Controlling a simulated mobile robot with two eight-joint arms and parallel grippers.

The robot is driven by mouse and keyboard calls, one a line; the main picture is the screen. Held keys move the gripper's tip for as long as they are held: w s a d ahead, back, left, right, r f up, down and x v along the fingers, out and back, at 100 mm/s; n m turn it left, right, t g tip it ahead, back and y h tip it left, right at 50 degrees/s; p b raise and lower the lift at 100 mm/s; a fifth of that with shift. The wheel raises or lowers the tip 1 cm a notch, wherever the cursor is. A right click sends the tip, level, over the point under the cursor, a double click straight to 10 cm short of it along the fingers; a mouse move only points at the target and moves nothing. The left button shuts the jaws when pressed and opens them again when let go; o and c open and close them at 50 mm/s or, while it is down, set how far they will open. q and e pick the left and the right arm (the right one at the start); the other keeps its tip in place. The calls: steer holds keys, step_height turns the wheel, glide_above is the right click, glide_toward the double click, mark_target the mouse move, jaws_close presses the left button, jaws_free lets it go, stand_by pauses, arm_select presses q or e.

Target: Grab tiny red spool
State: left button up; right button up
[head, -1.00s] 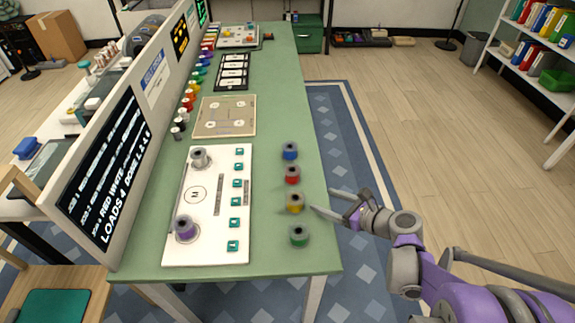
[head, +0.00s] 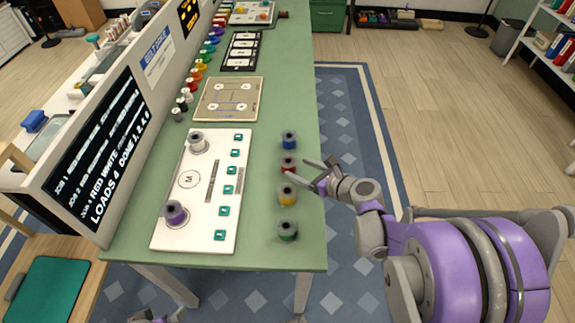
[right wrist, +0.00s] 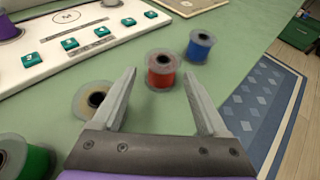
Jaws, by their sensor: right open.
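A red spool (head: 288,166) stands upright near the table's right edge, between a blue spool (head: 289,140) and a yellow spool (head: 288,195). My right gripper (head: 308,174) is open just right of the red spool, with its fingers pointing at it. In the right wrist view the red spool (right wrist: 161,72) sits ahead, in line with the gap between the open fingers, and nothing is held. The yellow spool (right wrist: 92,100) is beside the left finger there. A purple-grey part at the bottom edge of the head view looks like my left gripper (head: 155,317), mostly cut off.
A green spool (head: 288,231) stands nearest the front. A white board (head: 208,222) with teal pieces lies left of the spools. A row of small coloured spools (head: 197,78) lines the sign panel. Free floor (head: 445,120) lies right of the table.

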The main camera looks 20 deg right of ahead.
mark_target(288, 161)
steer(key=x, duration=0.6)
steer(key=shift+w+f+b, duration=0.2)
steer(key=shift+w+b, duration=0.15)
steer(key=shift+b, duration=0.05)
steer(key=shift+d, duration=0.1)
steer(key=c, duration=1)
